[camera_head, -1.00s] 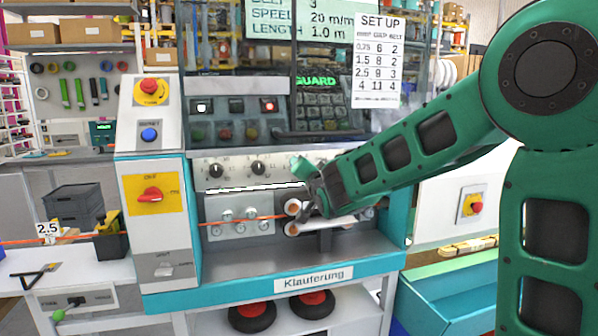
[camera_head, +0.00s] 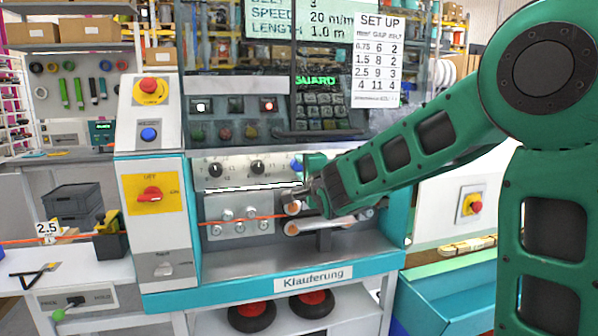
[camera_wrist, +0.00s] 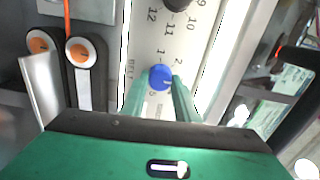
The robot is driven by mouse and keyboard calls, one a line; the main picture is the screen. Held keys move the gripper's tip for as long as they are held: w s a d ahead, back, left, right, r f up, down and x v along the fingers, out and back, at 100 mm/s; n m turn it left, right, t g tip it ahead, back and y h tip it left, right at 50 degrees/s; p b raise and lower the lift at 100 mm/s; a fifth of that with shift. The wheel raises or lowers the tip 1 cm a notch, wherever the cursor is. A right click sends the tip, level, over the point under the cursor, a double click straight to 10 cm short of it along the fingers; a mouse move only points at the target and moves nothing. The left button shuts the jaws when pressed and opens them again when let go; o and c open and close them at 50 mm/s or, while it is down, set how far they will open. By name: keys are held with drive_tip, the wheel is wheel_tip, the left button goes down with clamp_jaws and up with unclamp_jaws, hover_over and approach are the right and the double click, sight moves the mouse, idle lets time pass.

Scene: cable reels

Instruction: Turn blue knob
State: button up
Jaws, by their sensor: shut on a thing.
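The blue knob (camera_wrist: 161,77) sits on a pale panel marked with numbers and the word BELT in the wrist view. My gripper (camera_wrist: 158,84) has its two green fingers on either side of the knob, shut on it. In the head view the blue knob (camera_head: 296,165) shows at the right end of the dial panel (camera_head: 232,171), partly hidden by my gripper (camera_head: 303,170). The set-up chart (camera_head: 377,57) lists size, grip and belt values above the machine. The knob's exact setting is too small to read.
Two black dials (camera_head: 257,167) sit left of the blue knob. Below are belt rollers (camera_head: 292,229) and an orange cable (camera_head: 255,219) running through straightening rollers. A red emergency button (camera_head: 149,86) and a yellow-plated red switch (camera_head: 151,194) are on the left column.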

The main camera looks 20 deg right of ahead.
drive_tip(key=shift+d+f+m, duration=0.3)
drive_tip(key=o, duration=1)
drive_tip(key=shift+o, duration=0.2)
drive_tip(key=shift+a+r, duration=0.1)
drive_tip(key=shift+r, duration=0.05)
drive_tip(key=shift+s+a, duration=0.1)
drive_tip(key=shift+s, duration=0.4)
drive_tip(key=s, duration=0.9)
drive_tip(key=shift+s, duration=0.35)
